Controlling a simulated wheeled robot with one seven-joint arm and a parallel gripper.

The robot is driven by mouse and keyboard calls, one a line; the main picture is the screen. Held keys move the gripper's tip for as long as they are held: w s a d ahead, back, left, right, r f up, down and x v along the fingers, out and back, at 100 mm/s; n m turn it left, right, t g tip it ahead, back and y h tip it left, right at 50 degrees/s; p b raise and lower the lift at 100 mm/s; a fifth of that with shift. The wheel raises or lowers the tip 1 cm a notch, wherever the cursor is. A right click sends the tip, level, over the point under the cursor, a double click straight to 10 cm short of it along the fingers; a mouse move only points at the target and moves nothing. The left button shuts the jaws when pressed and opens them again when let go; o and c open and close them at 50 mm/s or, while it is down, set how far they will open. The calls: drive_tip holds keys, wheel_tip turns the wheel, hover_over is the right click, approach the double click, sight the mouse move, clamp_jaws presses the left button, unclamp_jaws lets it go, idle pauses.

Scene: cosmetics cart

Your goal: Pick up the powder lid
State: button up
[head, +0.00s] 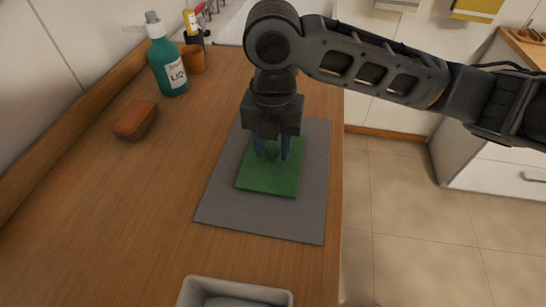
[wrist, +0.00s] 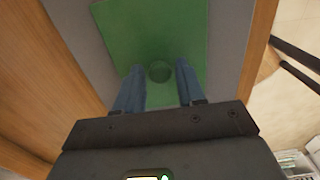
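A small round green object, which looks like the powder lid (wrist: 160,71), is on the green mat (wrist: 135,28) in the wrist view. It is nearly the same green as the mat. My gripper (wrist: 160,68) points down over the mat with its two blue fingers apart, one on each side of the lid. A gap shows between the lid and each finger.
The green mat lies on a grey mat (head: 260,220) on the wooden counter (head: 120,215). A green bottle (head: 168,65), an orange cup (head: 194,59) and a brown block (head: 136,118) stand to the left. A pale tray (head: 235,288) is at the front. The counter's right edge is close.

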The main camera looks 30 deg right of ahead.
clamp_jaws()
